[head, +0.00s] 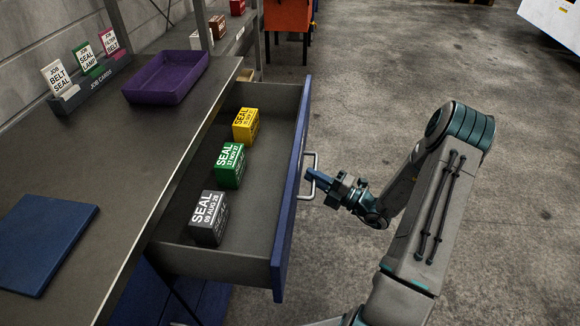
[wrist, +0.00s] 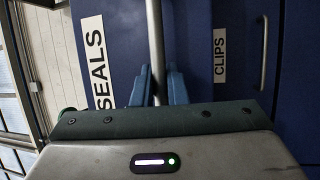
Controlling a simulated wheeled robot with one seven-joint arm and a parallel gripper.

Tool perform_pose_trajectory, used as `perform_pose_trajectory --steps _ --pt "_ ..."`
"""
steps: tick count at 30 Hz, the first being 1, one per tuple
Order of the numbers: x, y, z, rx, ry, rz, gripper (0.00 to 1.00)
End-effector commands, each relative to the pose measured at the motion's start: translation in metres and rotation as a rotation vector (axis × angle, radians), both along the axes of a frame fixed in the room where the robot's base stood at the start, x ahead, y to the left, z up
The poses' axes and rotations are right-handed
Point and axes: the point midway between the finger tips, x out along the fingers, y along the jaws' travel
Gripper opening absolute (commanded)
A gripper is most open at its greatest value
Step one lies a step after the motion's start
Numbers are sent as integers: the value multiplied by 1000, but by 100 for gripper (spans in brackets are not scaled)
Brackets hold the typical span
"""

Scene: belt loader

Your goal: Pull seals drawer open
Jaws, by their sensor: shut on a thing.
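The seals drawer (head: 289,205) stands pulled out from under the bench in the head view. Its blue front carries a metal bar handle (head: 314,163). Inside lie a yellow seal box (head: 246,125), a green seal box (head: 230,166) and a grey seal box (head: 208,219), in a row. My gripper (head: 312,182) is shut on the handle. In the wrist view the blue fingers (wrist: 158,84) sit on both sides of the handle bar (wrist: 155,35). The label SEALS (wrist: 97,60) shows on the drawer front beside it.
The bench top (head: 125,140) holds a purple tray (head: 165,78), a job card rack (head: 92,84) and a blue mat (head: 42,243). A second drawer labelled CLIPS (wrist: 221,48) shows in the wrist view. The concrete floor (head: 400,60) behind my arm is clear.

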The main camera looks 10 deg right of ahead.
Motion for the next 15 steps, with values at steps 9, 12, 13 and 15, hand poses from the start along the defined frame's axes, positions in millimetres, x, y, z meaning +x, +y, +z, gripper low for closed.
perform_pose_trajectory --steps 9,12,13,15 --pt "-16 -44 0 1 2 0 0" --pt "-19 -50 0 0 3 2 0" --pt "-19 -51 -1 0 3 2 0" --pt "-20 -53 -1 0 3 1 0"
